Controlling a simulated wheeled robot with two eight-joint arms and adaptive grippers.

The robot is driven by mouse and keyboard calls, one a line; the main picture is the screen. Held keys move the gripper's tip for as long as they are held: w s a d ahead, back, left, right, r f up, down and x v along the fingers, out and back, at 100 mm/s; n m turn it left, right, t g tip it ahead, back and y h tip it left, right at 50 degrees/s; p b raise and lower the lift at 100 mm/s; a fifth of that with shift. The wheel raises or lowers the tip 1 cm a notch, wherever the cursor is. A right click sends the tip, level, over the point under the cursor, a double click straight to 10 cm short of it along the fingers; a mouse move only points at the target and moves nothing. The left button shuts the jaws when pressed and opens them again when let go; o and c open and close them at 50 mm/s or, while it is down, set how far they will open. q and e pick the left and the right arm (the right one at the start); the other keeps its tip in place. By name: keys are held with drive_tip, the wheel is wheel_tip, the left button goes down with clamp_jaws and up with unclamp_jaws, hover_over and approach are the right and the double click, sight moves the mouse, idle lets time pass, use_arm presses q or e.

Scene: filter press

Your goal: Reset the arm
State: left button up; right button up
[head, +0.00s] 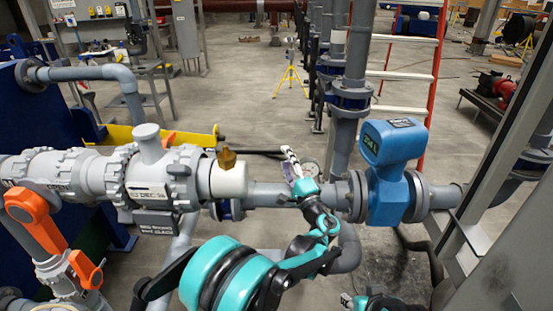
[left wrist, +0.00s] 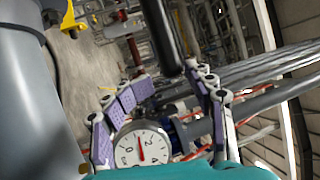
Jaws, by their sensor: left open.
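My left arm, teal and black, reaches up from the bottom middle of the head view. Its left gripper (head: 292,165) is in front of the grey horizontal pipe (head: 268,190), left of the blue valve-like body (head: 387,170). In the left wrist view the left gripper (left wrist: 165,80) has its purple-padded fingers spread, with nothing held between them. A round white gauge (left wrist: 142,150) with a red needle shows low between the fingers; I cannot tell whether they touch it. A small part of my right arm (head: 375,302) shows at the bottom edge, and its gripper is mostly cut off.
A white and grey valve (head: 150,175) with orange handles (head: 32,212) stands at the left. A vertical grey pipe (head: 357,60) rises behind the gripper. A grey post (head: 500,240) blocks the right side. Open floor (head: 250,85) lies behind the pipework.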

use_arm(q)
drive_tip(key=s, duration=0.3)
drive_tip(key=shift+s+d+f, duration=0.2)
drive_tip(key=shift+d, duration=0.05)
